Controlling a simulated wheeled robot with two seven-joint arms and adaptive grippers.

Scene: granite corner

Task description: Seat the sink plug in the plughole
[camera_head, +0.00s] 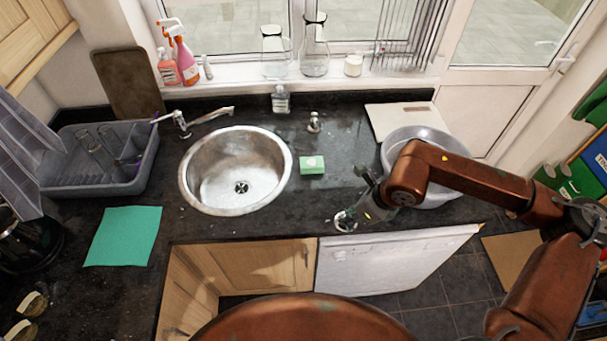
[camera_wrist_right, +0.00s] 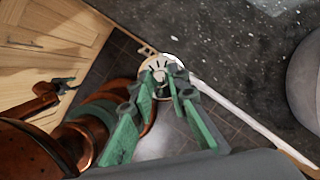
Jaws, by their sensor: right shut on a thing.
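The sink plug (camera_head: 345,221) is a small pale round piece with a metallic look, near the counter's front edge in the head view. My right gripper (camera_head: 354,209) is shut on it; the wrist view shows the plug (camera_wrist_right: 161,64) between the fingertips (camera_wrist_right: 163,75). I cannot tell whether the plug touches the counter. The plughole (camera_head: 241,187) is a dark drain in the bottom of the round steel sink (camera_head: 215,168), left of the gripper, and nothing covers it. My left gripper (camera_wrist_right: 64,84) shows small in the wrist view, by the wooden cabinets; its jaws are unclear.
A green sponge (camera_head: 312,165) lies between sink and gripper. A tap (camera_head: 205,118) stands behind the sink. A grey basin (camera_head: 397,141) is beside my right arm. A green cloth (camera_head: 124,236) and dish rack (camera_head: 84,178) lie left. The counter in front of the sponge is clear.

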